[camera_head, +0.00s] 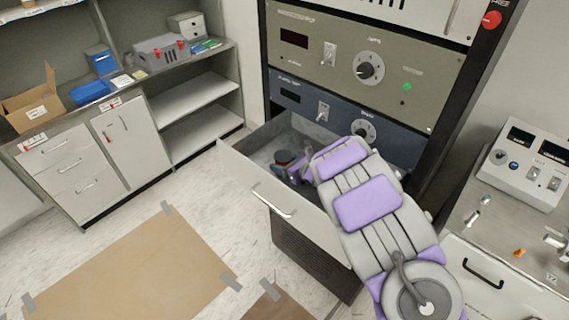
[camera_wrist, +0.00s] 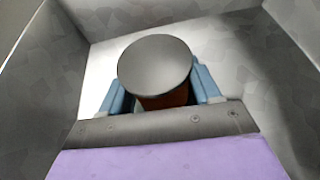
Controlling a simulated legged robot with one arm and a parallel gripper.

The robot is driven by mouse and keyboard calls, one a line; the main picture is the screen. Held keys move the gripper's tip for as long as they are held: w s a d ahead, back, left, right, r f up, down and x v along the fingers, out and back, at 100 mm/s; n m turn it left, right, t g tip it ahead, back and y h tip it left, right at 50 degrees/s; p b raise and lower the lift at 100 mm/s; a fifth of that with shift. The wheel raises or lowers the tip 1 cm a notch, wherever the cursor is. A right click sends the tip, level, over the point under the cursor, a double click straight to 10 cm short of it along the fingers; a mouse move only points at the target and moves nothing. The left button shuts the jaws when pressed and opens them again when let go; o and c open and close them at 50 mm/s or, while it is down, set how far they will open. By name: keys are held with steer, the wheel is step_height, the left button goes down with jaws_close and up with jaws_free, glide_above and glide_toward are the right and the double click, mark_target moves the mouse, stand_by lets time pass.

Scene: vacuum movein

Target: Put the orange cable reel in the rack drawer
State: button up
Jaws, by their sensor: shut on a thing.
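The rack drawer (camera_head: 262,184) is pulled open below the blue-grey panel of the rack. My gripper (camera_head: 291,170) reaches down into it. The cable reel (camera_head: 284,157) is between my fingers, with a dark round top and an orange-brown side. In the wrist view the reel (camera_wrist: 155,65) shows its grey disc top, with a blue finger on each side. My gripper (camera_wrist: 165,100) is shut on it. The drawer's grey walls (camera_wrist: 45,80) surround the reel. I cannot tell whether the reel touches the drawer floor.
A rack with knobs and switches (camera_head: 365,68) rises behind the drawer. A bench with a control box (camera_head: 530,160) stands at the right. Shelves and cabinets (camera_head: 130,140) with boxes line the left.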

steer(key=shift+a+f, duration=0.15)
steer(key=shift+a, duration=0.1)
steer(key=o, duration=1)
steer(key=shift+a, duration=0.25)
steer(key=shift+c, duration=0.2)
steer(key=shift+o, duration=1)
steer(key=shift+d, duration=0.6)
steer(key=shift+s+d+r, duration=0.15)
steer(key=shift+d+r, duration=0.05)
steer(key=shift+r, duration=0.05)
steer(key=v, duration=1.1)
steer(key=shift+r, duration=0.15)
steer(key=shift+s, duration=0.1)
steer(key=shift+a, duration=0.2)
